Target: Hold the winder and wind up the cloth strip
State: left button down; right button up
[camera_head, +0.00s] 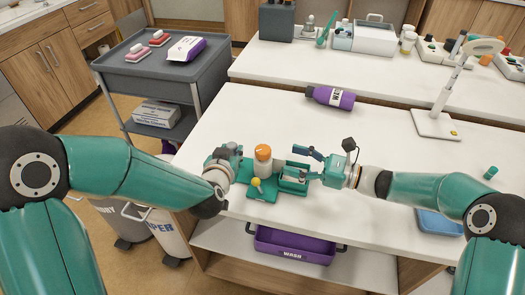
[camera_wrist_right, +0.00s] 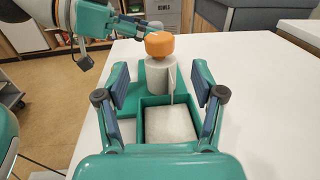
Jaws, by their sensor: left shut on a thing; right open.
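The winder (camera_head: 263,193) is a green base on the near edge of the white table, with a white roll under an orange knob (camera_head: 263,151) and a small yellow ball at its front. In the right wrist view, a pale cloth strip (camera_wrist_right: 170,124) lies in the winder's green box and runs up to the white roll (camera_wrist_right: 161,75). My left gripper (camera_head: 238,166) is shut on the winder's left side; the exact grip is partly hidden. My right gripper (camera_wrist_right: 161,100) is open, its fingers on either side of the box, with nothing between the pads gripped.
A purple bottle (camera_head: 331,97) lies on the table behind the winder. A white lamp stand (camera_head: 437,124) and a small green cap (camera_head: 490,172) are at the right. A grey cart (camera_head: 150,75) stands at the left. A purple bin (camera_head: 293,246) sits on the shelf below.

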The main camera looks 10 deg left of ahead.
aim_at(270, 154)
jog(key=a, duration=0.6)
jog(key=w+a, duration=0.1)
jog(key=a, duration=0.1)
jog(key=shift+a, duration=0.4)
jog(key=c, duration=1.2)
